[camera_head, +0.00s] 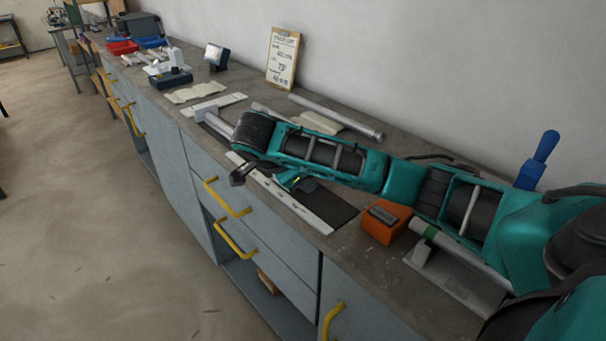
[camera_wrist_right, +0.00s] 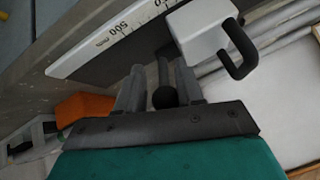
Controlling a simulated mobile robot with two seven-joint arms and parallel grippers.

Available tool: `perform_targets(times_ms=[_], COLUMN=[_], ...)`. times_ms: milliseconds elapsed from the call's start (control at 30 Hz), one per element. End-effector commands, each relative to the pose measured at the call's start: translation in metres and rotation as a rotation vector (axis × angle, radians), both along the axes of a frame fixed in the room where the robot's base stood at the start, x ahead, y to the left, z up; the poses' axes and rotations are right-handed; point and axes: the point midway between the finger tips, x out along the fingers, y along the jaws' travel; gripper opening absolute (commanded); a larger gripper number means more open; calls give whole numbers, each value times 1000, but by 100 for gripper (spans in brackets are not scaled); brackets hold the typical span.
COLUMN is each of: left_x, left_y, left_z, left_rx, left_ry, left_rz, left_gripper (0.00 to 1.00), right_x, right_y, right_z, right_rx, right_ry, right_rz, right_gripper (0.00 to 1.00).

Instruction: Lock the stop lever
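My right gripper (camera_head: 241,175) is over the front part of the bench beside the long scale. In the right wrist view its two grey fingers (camera_wrist_right: 160,92) are open and stand apart. A dark lever with a round black knob (camera_wrist_right: 164,97) shows between them; I cannot tell whether a finger touches it. A pale grey stop block (camera_wrist_right: 203,30) with a black loop handle (camera_wrist_right: 240,52) stands over the white scale (camera_wrist_right: 112,32), just beyond the fingers. In the head view my arm seems to hide the block and lever. My left gripper is not in view.
The scale's strip (camera_head: 300,207) runs along the bench front. An orange box (camera_head: 384,224) lies right of it, with a grey fixture plate (camera_head: 455,280) farther right. A long tube (camera_head: 335,116) and a clipboard (camera_head: 283,58) are near the wall. Yellow drawer handles (camera_head: 235,240) project below.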

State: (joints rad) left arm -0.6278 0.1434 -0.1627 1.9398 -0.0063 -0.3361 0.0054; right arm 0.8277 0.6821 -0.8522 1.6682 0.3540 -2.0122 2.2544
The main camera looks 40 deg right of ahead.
Motion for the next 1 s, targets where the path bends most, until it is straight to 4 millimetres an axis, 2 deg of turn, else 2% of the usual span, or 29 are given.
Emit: perform_targets(times_ms=[33,567,1000], left_x=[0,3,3], left_y=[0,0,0], left_z=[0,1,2], left_rx=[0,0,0], left_ry=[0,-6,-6], left_rz=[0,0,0], left_gripper=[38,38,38], right_x=[0,1,2], right_y=[6,5,-12], right_z=[-4,-3,6], right_rx=[10,37,312], right_ry=[5,6,25], right_rz=[16,15,5], right_gripper=[37,37,37])
